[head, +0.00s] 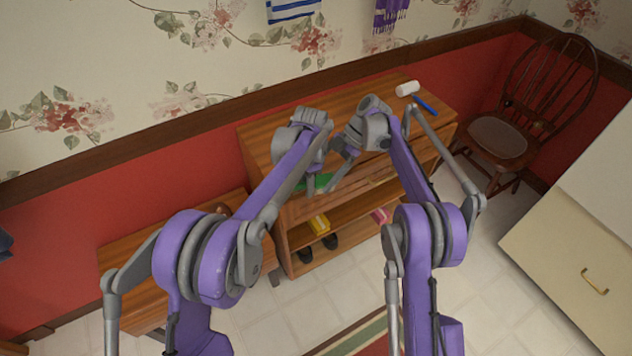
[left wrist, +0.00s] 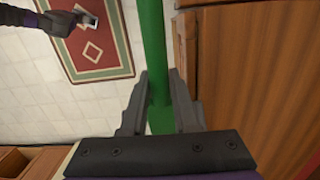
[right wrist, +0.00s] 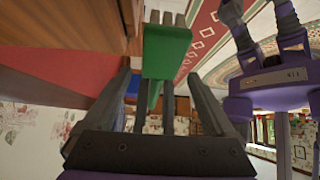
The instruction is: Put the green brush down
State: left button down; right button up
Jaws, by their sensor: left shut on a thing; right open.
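The green brush (head: 318,181) is held at the front edge of the wooden shelf unit's top (head: 262,138). My left gripper (head: 311,188) is shut on its green handle, which runs between the fingers in the left wrist view (left wrist: 153,50). My right gripper (head: 335,183) is open close by on the right. In the right wrist view, the brush's broad green end (right wrist: 166,50) with grey tips shows beyond the right fingers, which are apart. My arms partly hide the brush in the head view, so I cannot tell whether it touches the wood.
A white-headed tool with a blue handle (head: 426,105) lies at the top's far right. Shoes (head: 305,254) and a yellow item (head: 319,224) sit on lower shelves. A low wooden bench (head: 120,262) stands left, a chair (head: 497,137) right. A patterned rug (head: 350,338) lies in front.

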aim_at(317, 181)
jog(key=shift+x, duration=1.5)
jog(key=c, duration=1.4)
jog(key=o, duration=1.4)
